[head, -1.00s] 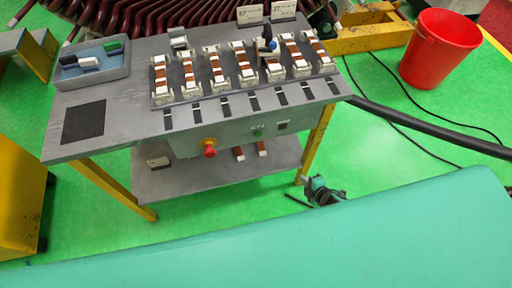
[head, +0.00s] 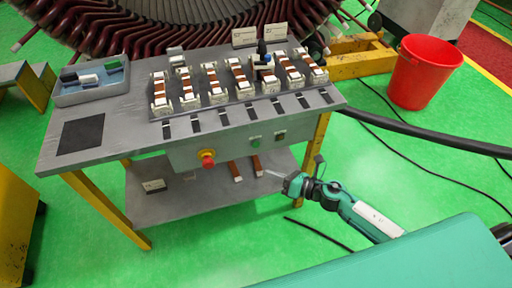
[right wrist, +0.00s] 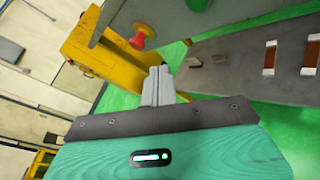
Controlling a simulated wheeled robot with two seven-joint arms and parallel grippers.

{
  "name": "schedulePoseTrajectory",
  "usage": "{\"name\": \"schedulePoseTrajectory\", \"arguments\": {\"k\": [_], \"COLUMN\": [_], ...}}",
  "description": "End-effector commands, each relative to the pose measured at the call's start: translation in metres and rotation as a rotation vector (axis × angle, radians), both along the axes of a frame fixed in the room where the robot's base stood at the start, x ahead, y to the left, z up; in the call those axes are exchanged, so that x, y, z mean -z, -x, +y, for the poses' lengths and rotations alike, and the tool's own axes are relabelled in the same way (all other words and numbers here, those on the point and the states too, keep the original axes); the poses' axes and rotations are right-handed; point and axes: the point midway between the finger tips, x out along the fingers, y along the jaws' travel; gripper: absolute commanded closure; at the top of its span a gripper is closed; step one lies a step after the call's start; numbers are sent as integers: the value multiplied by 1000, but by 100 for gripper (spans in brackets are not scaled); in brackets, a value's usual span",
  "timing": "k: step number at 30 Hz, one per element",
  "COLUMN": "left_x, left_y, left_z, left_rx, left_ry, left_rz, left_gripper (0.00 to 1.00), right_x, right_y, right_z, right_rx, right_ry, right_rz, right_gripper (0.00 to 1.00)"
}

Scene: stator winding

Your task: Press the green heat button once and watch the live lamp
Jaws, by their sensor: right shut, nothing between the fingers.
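The green heat button (head: 255,142) sits on the front panel of the grey bench, right of the red-and-yellow stop knob (head: 207,159). A small dark fitting (head: 280,135) is right of the green button; I cannot tell if it is the live lamp, and no glow shows. My right gripper (head: 269,174) is shut and empty, below and slightly right of the green button, apart from it. In the right wrist view its fingers (right wrist: 157,76) are together, with the green button (right wrist: 196,4) at the top edge and the stop knob (right wrist: 139,38) upper left. My left gripper is not in view.
The bench top (head: 110,125) carries several coil pieces and a blue-grey tray (head: 92,91). A lower shelf (head: 205,203) lies under the panel, with copper-coloured strips. A red bucket (head: 422,72) and black cables stand at the right.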

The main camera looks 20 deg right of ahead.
Motion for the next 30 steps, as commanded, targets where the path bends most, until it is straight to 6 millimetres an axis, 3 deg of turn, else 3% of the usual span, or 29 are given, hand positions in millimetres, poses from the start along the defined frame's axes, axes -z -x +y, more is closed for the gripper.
{"name": "schedulePoseTrajectory", "arguments": {"k": [8,21,30], "left_x": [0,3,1], "left_y": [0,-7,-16], "left_z": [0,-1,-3], "left_rx": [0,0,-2], "left_ry": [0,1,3], "left_rz": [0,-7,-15], "left_gripper": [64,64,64], "right_x": [1,2,1], "right_y": [-8,-67,-87], "right_z": [0,2,3], "right_rx": [2,3,2], "right_ry": [-1,-3,-3], "right_rz": [1,2,3], "right_gripper": [100,100,100]}}
